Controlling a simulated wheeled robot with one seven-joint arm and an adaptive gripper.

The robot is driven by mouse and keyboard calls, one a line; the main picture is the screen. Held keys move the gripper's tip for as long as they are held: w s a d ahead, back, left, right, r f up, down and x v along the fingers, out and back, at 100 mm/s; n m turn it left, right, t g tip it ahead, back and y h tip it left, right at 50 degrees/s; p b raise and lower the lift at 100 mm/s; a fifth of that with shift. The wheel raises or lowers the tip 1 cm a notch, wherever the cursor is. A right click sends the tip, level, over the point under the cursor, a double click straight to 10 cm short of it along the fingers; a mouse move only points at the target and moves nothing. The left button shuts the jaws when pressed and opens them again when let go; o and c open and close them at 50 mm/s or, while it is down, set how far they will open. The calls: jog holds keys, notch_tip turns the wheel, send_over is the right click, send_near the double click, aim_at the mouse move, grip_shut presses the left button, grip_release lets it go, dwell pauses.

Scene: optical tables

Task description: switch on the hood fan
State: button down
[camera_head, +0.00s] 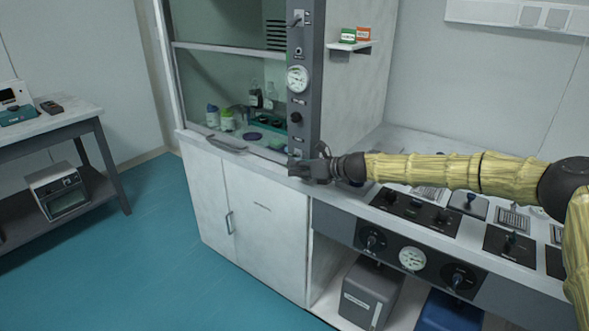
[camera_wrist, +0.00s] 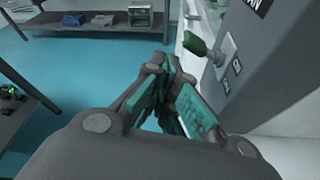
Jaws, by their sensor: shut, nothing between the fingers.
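The fume hood's dark control post (camera_head: 305,60) stands left of my arm in the head view. In the wrist view a toggle switch with a green lever (camera_wrist: 196,43) sits on a pale plate (camera_wrist: 228,56) on the post, with small labels beside it and a larger label ending in "AN" (camera_wrist: 257,5). The lever sticks out toward the upper left; I cannot tell which position it is in. My gripper (camera_wrist: 172,76) is shut and empty, below and left of the lever, apart from it. In the head view my gripper (camera_head: 306,169) is at the foot of the post and partly hides that area.
The post also carries a gauge (camera_head: 297,78), a knob (camera_head: 296,117) and an upper switch (camera_head: 297,18). Bottles (camera_head: 227,119) stand inside the hood behind the sash. A counter with control panels (camera_head: 415,211) lies under my arm. The floor (camera_head: 150,240) at left is clear.

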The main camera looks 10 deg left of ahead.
jog(key=p+v, duration=0.3)
jog(key=v, duration=0.6)
jog(key=shift+w+d, duration=0.2)
jog(key=shift+d, duration=0.05)
jog(key=shift+f, duration=0.1)
jog(key=s+d+f+n+g+h, duration=0.1)
jog(key=s+d+f+n+h, duration=0.15)
jog(key=s+f, duration=0.8)
jog(key=s+d+f+n+g+h, duration=0.15)
jog(key=s+f+n, duration=0.25)
jog(key=s+f, duration=0.65)
jog(key=s+d+f+n+g+h, duration=0.1)
jog(key=s+d+f+n+h, duration=0.2)
jog(key=s+f, duration=0.75)
jog(key=s+d+f+n+h, duration=0.4)
jog(key=s+d+f+n, duration=0.5)
jog(key=s+d, duration=0.5)
jog(key=s+d+r+n+h, duration=0.1)
jog(key=s+d+n, duration=0.4)
jog(key=s+d, duration=0.8)
jog(key=shift+s+r+n+g+h, duration=0.35)
jog(key=shift+s+g+h, duration=0.1)
jog(key=shift+s+h, duration=0.4)
